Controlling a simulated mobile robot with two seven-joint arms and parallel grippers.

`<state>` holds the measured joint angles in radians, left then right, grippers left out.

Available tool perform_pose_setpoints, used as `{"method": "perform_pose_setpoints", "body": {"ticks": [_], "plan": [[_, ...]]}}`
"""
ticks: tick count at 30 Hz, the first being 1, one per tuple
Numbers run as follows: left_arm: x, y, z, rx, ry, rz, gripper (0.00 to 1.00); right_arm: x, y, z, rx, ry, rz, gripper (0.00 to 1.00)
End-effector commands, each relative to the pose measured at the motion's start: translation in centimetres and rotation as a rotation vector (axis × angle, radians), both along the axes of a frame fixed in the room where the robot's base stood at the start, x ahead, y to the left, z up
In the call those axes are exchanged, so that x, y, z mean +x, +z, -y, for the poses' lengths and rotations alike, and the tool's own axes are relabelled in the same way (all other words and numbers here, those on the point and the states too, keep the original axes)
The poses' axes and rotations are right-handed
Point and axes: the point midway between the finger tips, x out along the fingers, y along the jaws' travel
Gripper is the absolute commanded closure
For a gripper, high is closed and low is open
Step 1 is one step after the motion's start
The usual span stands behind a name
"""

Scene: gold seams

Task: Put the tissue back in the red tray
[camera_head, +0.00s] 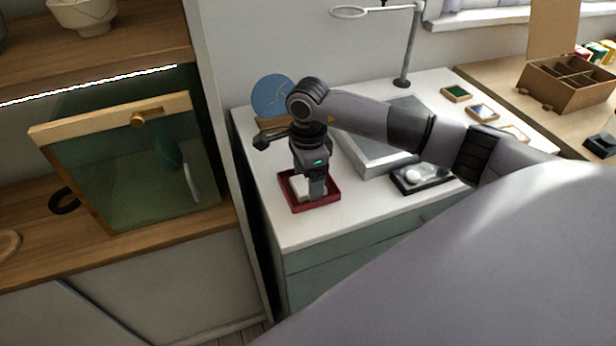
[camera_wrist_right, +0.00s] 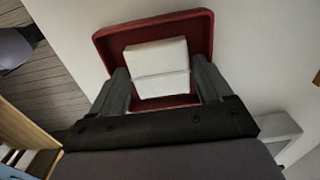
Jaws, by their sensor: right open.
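The red tray (camera_head: 327,201) sits near the front left corner of the white tabletop. The white tissue (camera_head: 297,187) is within the tray's outline, partly hidden by my right gripper (camera_head: 316,194). In the right wrist view the tissue (camera_wrist_right: 158,69) shows as a white folded block over the floor of the red tray (camera_wrist_right: 101,42). My right gripper (camera_wrist_right: 162,92) points down over the tray, its fingers apart on either side of the tissue. I cannot tell whether the fingers touch it. My left gripper is not in view.
A grey framed tray (camera_head: 372,158) and a black tray with a white round item (camera_head: 412,178) lie to the right. A blue plate (camera_head: 271,95) and a lamp stand (camera_head: 408,60) stand behind. A glass-fronted cabinet (camera_head: 130,170) is at left.

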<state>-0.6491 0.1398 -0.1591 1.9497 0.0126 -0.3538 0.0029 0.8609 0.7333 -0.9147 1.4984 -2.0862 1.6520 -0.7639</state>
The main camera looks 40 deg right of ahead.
Motion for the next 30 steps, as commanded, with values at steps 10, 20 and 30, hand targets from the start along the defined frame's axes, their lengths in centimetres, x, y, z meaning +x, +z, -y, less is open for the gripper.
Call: {"method": "perform_pose_setpoints", "body": {"ticks": [10, 20, 30], "plan": [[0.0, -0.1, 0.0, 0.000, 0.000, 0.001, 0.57, 0.2, 4.4, 0.1, 0.000, 0.000, 0.006, 0.21], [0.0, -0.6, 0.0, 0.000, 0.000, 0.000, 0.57, 0.1, 10.8, 0.0, -0.001, 0.000, 0.003, 0.21], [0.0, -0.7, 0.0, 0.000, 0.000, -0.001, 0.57, 0.0, 12.4, 0.0, 0.000, -0.001, -0.001, 0.21]]}}
